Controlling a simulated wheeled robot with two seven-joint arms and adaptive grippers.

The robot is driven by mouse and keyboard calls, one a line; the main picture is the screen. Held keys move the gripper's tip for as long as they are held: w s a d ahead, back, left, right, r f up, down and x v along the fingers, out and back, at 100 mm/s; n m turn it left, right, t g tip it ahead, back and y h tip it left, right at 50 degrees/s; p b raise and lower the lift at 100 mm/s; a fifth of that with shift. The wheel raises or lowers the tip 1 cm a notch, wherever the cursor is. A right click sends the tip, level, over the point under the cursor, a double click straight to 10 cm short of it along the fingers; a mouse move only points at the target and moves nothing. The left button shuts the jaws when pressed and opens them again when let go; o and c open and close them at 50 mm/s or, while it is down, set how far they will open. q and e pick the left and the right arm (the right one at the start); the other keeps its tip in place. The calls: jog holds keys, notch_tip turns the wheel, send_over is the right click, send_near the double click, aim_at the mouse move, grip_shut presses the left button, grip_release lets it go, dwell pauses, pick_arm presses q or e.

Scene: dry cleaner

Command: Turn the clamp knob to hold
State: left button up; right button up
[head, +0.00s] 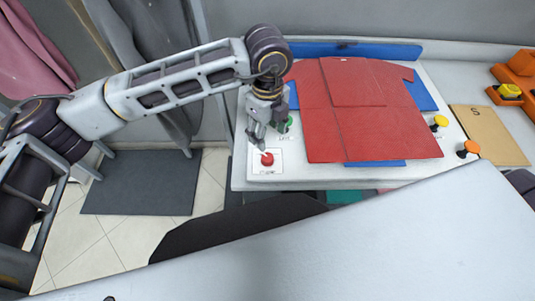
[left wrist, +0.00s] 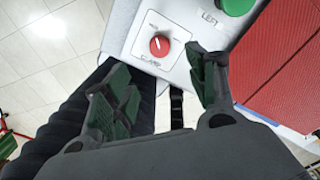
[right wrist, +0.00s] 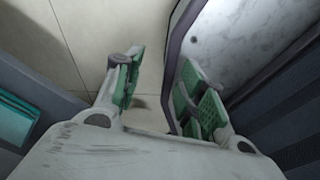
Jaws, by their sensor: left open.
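The clamp knob (head: 267,158) is a round red dial on a white plate at the left front corner of the press table. In the left wrist view the knob (left wrist: 160,45) has a pale pointer mark, and its plate has small dial markings and the word CLAMP. My left gripper (head: 256,143) points down just above and behind the knob. It is open and empty; in the left wrist view the knob lies beyond the gap between its fingers (left wrist: 162,85), apart from them. My right gripper (right wrist: 163,90) is open and empty, low beside a panel edge; it is hidden in the head view.
A green button (head: 289,123) sits close behind the knob. A folded red shirt (head: 350,125) lies on the white table (head: 315,174). A yellow button (head: 439,123) and an orange one (head: 468,149) stand at right. A large pale surface (head: 380,235) fills the front.

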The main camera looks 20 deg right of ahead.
aim_at(267, 157)
pick_arm(q)
notch_tip(267, 157, down, 10)
jog(key=shift+r+p, duration=0.1)
jog(key=shift+p, duration=0.5)
jog(key=shift+f, duration=1.1)
pick_arm(e)
jog(key=shift+s+a+r, duration=0.25)
jog(key=shift+a+r, duration=0.1)
jog(key=shift+a, duration=0.3)
jog(key=shift+s+a+r, duration=0.2)
jog(key=shift+a+r, duration=0.15)
jog(key=shift+a, duration=0.25)
jog(key=shift+d, duration=0.1)
